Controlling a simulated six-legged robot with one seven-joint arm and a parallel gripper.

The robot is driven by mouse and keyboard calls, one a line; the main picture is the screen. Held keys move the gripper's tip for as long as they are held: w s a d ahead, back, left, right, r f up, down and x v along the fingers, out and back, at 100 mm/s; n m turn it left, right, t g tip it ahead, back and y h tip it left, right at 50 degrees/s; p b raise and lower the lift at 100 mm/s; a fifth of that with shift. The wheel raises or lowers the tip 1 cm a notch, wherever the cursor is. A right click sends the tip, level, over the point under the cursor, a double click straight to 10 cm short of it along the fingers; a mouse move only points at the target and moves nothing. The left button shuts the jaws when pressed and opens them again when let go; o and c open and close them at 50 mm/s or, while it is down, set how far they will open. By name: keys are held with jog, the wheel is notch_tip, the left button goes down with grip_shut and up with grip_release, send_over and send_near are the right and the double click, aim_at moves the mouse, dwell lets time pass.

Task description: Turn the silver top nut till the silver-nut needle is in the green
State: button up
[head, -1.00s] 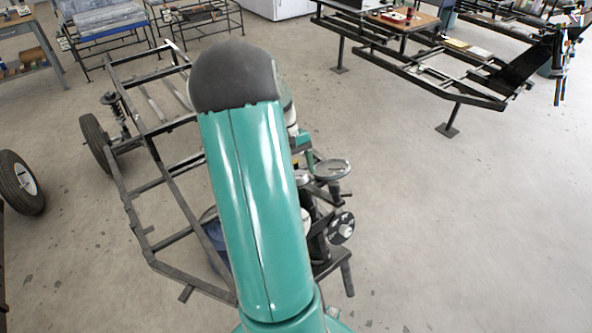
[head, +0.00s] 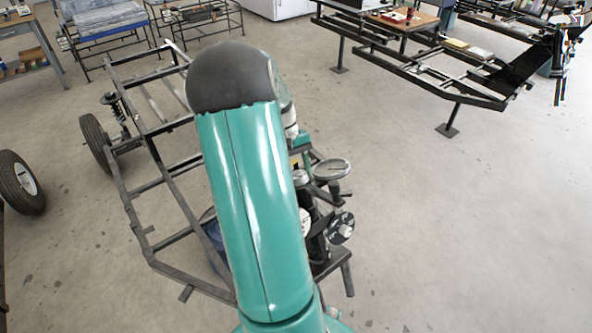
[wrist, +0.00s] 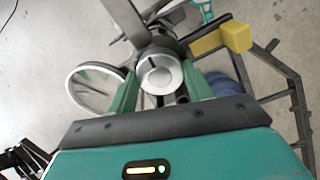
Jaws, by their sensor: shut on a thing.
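The silver top nut (wrist: 160,74) shows in the wrist view as a round, bright part with a hole and a slot. My gripper (wrist: 160,88) has its two teal fingers on either side of it and is shut on it. In the head view a round gauge (head: 331,170) and a black-and-white dial (head: 341,228) show right of my arm. I cannot tell which dial belongs to the silver nut. My arm hides the gripper in the head view.
A yellow block (wrist: 236,36) sits close to the right finger. A black vehicle frame (head: 165,183) extends left of my arm, with a wheel (head: 97,143) beside it. Another frame (head: 430,75) stands at the back right. The floor on the right is clear.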

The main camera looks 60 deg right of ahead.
jog(key=m, duration=1.1)
jog(key=shift+s, duration=0.1)
jog(key=shift+m, duration=0.3)
jog(key=shift+f, duration=0.1)
jog(key=o, duration=1)
jog(key=v, duration=1.4)
